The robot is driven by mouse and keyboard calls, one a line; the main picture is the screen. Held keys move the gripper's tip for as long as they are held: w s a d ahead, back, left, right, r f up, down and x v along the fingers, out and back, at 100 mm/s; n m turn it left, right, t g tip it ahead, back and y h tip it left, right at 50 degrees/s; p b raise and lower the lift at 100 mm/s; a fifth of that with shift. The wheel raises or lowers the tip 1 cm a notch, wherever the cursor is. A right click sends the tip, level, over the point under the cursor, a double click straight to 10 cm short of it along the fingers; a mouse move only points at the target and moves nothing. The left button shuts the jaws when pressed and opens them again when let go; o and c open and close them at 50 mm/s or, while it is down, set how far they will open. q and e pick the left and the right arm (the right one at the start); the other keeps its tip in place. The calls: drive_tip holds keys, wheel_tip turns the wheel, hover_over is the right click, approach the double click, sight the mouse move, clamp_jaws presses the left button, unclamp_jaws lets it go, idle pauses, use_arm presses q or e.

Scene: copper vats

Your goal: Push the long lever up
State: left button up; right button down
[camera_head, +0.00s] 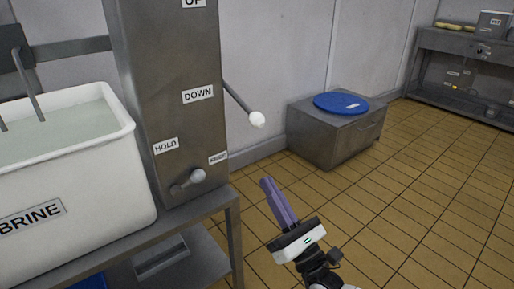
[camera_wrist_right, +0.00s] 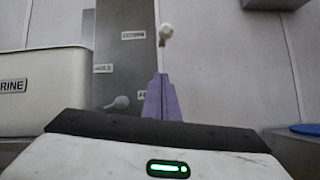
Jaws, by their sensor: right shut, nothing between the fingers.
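The long lever (camera_head: 243,104) is a thin dark rod with a white ball at its end. It sticks out from the right side of a grey metal column (camera_head: 165,75) and slopes down to the right, near the DOWN label (camera_head: 198,94). My right gripper (camera_head: 267,183) has purple fingers, shut and empty, below the lever's ball and apart from it. In the right wrist view the ball (camera_wrist_right: 166,31) shows above the fingertips (camera_wrist_right: 160,76). A short lever with a round knob (camera_head: 197,175) sits low on the column's front. My left gripper is not in view.
A white BRINE tub (camera_head: 75,170) stands left of the column on a metal table (camera_head: 190,222). A low metal cabinet (camera_head: 330,140) with a blue lid (camera_head: 340,103) stands behind right. A shelf bench (camera_head: 460,45) is at far right. The tiled floor between is clear.

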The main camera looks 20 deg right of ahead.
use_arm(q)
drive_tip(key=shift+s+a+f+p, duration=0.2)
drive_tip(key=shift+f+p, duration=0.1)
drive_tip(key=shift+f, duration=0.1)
use_arm(e)
drive_tip(key=w+a+r, duration=0.1)
drive_tip(key=w+r, duration=0.6)
drive_tip(key=r, duration=0.2)
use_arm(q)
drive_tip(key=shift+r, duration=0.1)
use_arm(e)
drive_tip(key=shift+a+r, duration=0.1)
